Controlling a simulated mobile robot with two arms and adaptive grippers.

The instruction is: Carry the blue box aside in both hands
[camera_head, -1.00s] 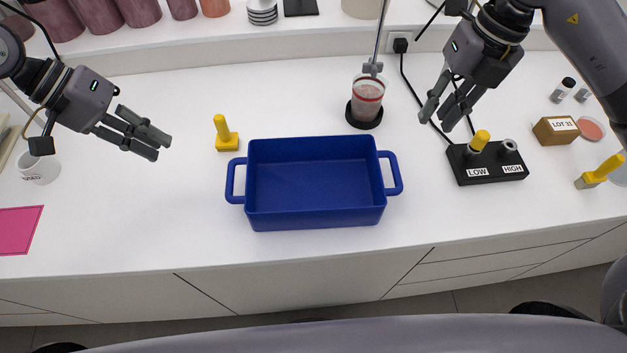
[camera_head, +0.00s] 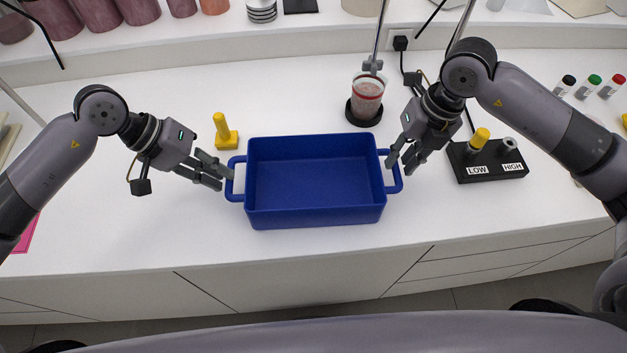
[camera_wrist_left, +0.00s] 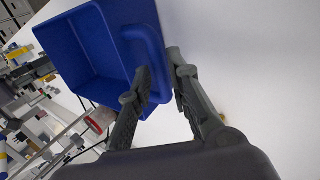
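The blue box (camera_head: 315,208) is an open tray with a loop handle at each end, standing flat on the white counter. My left gripper (camera_head: 222,176) is open at the left handle (camera_head: 232,180), fingertips beside it. In the left wrist view my left gripper (camera_wrist_left: 162,62) has its two fingers apart, with part of the box's handle (camera_wrist_left: 147,48) near and between them. My right gripper (camera_head: 399,165) is open at the right handle (camera_head: 395,172), fingers apart around or just above it; contact cannot be told. The box is empty.
A yellow-handled block (camera_head: 226,138) stands close behind the box's left end. A jar of reddish liquid (camera_head: 367,97) on a black base is behind its right end. A black LOW/HIGH stand (camera_head: 488,171) is to the right. Counter left of the box is clear.

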